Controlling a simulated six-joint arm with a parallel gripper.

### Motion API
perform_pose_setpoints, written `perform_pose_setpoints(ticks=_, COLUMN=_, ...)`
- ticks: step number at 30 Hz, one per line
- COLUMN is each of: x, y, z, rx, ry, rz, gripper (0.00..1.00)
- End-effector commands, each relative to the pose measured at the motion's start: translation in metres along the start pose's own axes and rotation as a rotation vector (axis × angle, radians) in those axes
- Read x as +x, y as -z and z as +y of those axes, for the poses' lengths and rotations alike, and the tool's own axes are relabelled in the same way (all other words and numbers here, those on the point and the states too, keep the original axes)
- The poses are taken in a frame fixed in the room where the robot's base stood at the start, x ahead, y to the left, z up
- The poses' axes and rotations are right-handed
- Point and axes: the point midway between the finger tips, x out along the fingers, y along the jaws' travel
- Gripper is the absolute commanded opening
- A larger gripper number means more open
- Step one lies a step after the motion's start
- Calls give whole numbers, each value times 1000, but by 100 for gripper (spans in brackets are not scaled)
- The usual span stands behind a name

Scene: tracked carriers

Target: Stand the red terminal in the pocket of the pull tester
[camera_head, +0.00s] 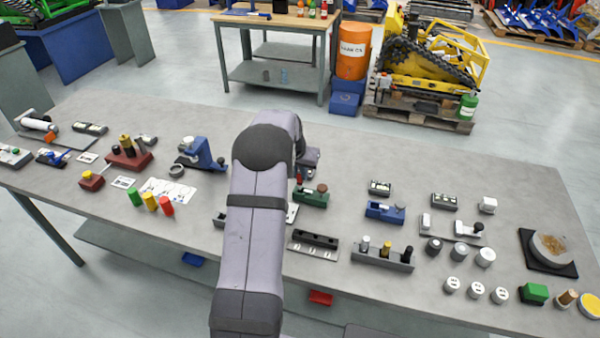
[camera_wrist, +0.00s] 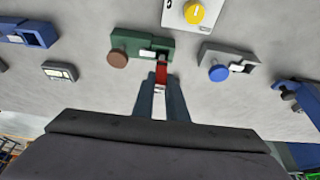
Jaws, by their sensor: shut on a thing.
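The red terminal (camera_wrist: 161,73) is upright between the fingers of my gripper (camera_wrist: 161,86); a pale part shows below the red in the wrist view. The terminal also shows as a small red spot in the head view (camera_head: 299,178). My gripper (camera_head: 308,158) is shut on it. Just beyond its tip is a green block fixture (camera_wrist: 139,43) with a brown knob, a white label and a dark pocket; it also shows in the head view (camera_head: 311,199). I cannot read its label to confirm it as the pull tester. Whether the terminal touches the pocket is unclear.
A grey fixture with a blue knob (camera_wrist: 226,63) stands close on the right in the wrist view, with a yellow-knobbed plate (camera_wrist: 180,17) beyond. A blue fixture (camera_head: 385,212) and a black slotted block (camera_head: 314,243) stand near the green one. My arm hides part of the table.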

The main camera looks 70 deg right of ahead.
Motion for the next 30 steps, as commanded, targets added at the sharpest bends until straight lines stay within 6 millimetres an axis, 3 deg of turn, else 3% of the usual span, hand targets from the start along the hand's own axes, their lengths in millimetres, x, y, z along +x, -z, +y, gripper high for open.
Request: perform_pose_setpoints(ticks=30, x=8, y=-4, z=0, rx=0, ry=0, rz=0, gripper=0)
